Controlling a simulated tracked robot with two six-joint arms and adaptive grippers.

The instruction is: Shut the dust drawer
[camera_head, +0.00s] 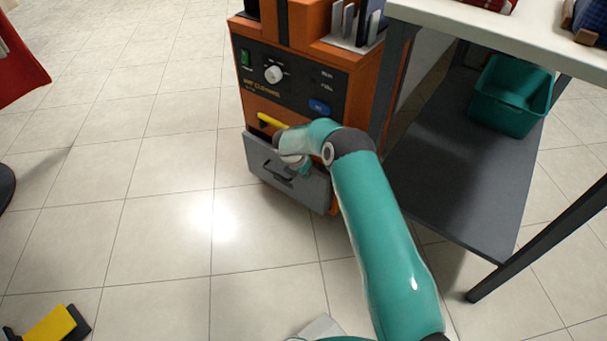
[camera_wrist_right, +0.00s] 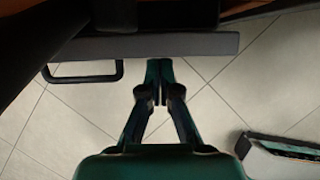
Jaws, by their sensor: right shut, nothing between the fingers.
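The dust drawer (camera_head: 257,158) is low in an orange cleaning machine (camera_head: 310,95). Its grey front stands out from the body, with a dark gap above it, so it is partly open. A black bar handle (camera_head: 277,173) is on the front; it also shows in the right wrist view (camera_wrist_right: 85,78). My right gripper (camera_head: 304,168) is shut and empty, in front of the drawer and beside the handle. In the wrist view its fingertips (camera_wrist_right: 160,64) are at the drawer front's edge (camera_wrist_right: 200,44); I cannot tell whether they touch. My left gripper is not in view.
A table (camera_head: 540,38) with a dark lower shelf (camera_head: 450,190) stands right of the machine. A teal bin (camera_head: 510,95) is on that shelf. A yellow lever or handle (camera_head: 269,120) is above the drawer.

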